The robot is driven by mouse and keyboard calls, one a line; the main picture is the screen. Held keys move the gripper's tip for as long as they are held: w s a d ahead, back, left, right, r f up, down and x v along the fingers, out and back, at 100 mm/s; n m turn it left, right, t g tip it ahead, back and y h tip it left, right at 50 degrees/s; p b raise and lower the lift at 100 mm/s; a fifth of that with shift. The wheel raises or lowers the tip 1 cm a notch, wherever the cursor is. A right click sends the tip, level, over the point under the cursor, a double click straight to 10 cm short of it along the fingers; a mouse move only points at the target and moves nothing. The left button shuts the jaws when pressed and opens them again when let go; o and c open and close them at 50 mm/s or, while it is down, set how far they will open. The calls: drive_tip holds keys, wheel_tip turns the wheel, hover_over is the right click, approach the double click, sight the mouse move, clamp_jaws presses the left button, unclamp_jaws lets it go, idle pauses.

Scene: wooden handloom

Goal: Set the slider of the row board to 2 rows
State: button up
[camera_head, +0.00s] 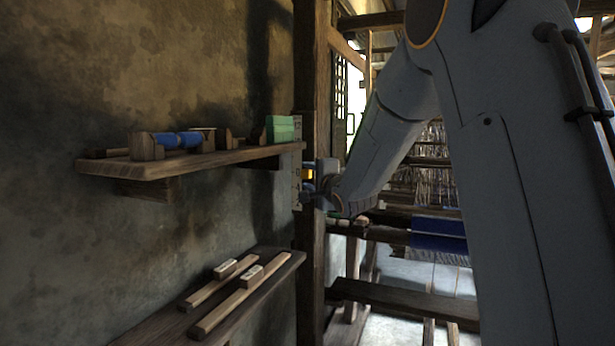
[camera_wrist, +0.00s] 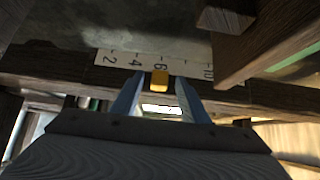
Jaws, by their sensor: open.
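The row board is a pale strip on the dark wooden post, seen edge-on in the head view (camera_head: 297,190). In the wrist view the row board (camera_wrist: 118,59) shows the marks 2, 4, 6 and 10 from left to right. Its yellow slider (camera_wrist: 160,80) stands by the 6; a bit of yellow also shows in the head view (camera_head: 308,174). My gripper (camera_wrist: 159,84) is open, with one blue-grey finger on each side of the slider. I cannot tell whether either finger touches it. In the head view my gripper (camera_head: 314,186) is close against the board.
A wooden shelf (camera_head: 165,169) on the wall left of the post holds blue spools and a green block (camera_head: 281,129). A lower shelf (camera_head: 272,282) holds two wooden bars. The loom with blue cloth (camera_head: 437,236) stands behind my arm. A dark beam (camera_wrist: 262,45) is close right of the gripper.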

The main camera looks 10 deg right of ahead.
drive_tip(key=shift+w+a, duration=0.1)
drive_tip(key=shift+w, duration=0.4)
clamp_jaws()
wheel_tip(320, 180, down, 10)
drive_tip(key=b, duration=0.3)
drive_tip(key=shift+r+b, duration=0.1)
drive_tip(key=shift+b, duration=0.2)
unclamp_jaws()
